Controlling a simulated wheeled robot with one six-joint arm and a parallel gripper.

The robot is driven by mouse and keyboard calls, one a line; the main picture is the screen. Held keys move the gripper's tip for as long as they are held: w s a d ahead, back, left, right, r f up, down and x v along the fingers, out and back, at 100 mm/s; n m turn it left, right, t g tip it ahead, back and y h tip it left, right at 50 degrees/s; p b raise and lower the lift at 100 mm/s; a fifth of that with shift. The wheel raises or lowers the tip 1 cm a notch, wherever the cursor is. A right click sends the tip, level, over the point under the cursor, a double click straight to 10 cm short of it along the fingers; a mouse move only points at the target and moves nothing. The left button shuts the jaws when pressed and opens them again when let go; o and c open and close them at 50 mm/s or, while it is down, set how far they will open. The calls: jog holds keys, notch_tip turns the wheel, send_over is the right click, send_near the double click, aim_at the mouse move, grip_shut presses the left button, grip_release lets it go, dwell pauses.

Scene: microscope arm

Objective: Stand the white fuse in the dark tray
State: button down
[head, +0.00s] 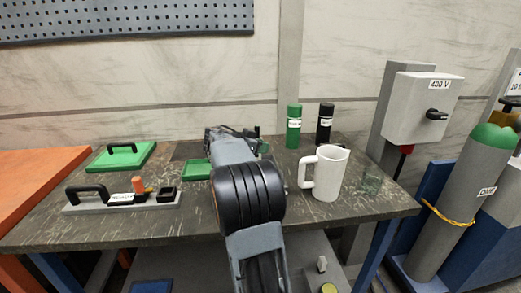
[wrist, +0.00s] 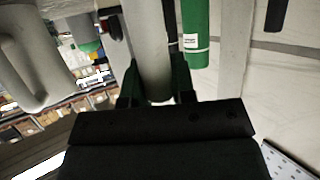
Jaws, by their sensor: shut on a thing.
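My gripper (wrist: 156,88) shows in the wrist view with its green-padded fingers shut on a pale cylinder, which I take to be the white fuse (wrist: 150,48). The fuse runs away from the fingers; its far end is cut off by the picture's top edge. In the head view my arm hides most of the gripper, and I cannot make out the fuse there. A dark flat shape (head: 187,150), perhaps the dark tray, lies at the back of the bench, left of my arm and partly hidden by it.
A green tray (head: 196,171) is left of my arm. A white mug (head: 328,175) stands to the right, near a glass (head: 371,182). Green (head: 293,128) and black (head: 325,124) bottles stand behind. A handled grey board (head: 120,205) and green lid (head: 124,157) lie left.

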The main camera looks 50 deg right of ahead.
jog(key=shift+f, duration=0.45)
jog(key=shift+f+b, duration=0.2)
jog(key=shift+b, duration=0.1)
jog(key=c, duration=0.9)
grip_release()
jog(key=shift+c, duration=0.2)
jog(key=shift+r, duration=0.1)
jog(key=shift+r+p, duration=0.2)
jog(key=shift+p, duration=0.15)
jog(key=v, duration=1.2)
